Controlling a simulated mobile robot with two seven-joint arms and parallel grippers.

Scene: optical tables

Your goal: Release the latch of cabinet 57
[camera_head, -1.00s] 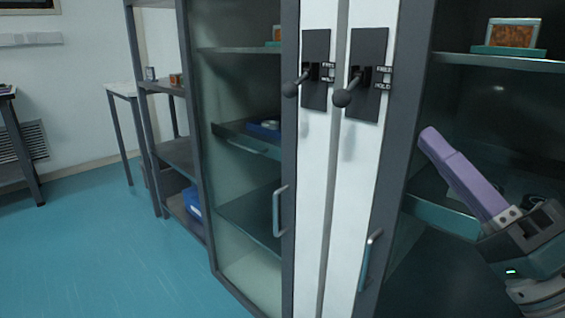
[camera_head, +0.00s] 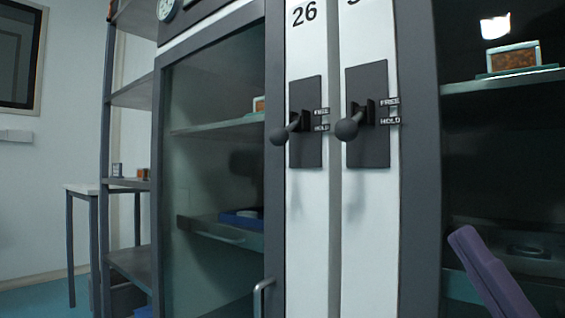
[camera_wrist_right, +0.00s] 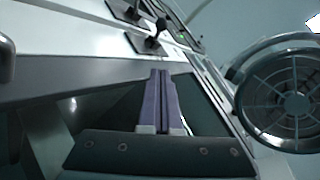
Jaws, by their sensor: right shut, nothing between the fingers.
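Two black lever latches with ball knobs sit on dark plates on neighbouring white cabinet posts. The left latch (camera_head: 293,127) is under the number 26. The right latch (camera_head: 352,126) is under a number cut off at the top edge, so I cannot read it as 57. Each has FREE above HOLD beside it, and both knobs stick out toward the left. My right gripper (camera_head: 463,237) has purple fingers, shut and empty, below and right of the right latch, apart from it. In the right wrist view the fingers (camera_wrist_right: 160,75) point toward the latches (camera_wrist_right: 156,44). My left gripper is not in view.
A glass-doored cabinet (camera_head: 215,120) with a bar handle (camera_head: 262,295) stands left of the posts. A right cabinet shelf (camera_head: 500,82) holds a small framed box (camera_head: 514,59). A round grille (camera_wrist_right: 292,98) is at the right in the wrist view.

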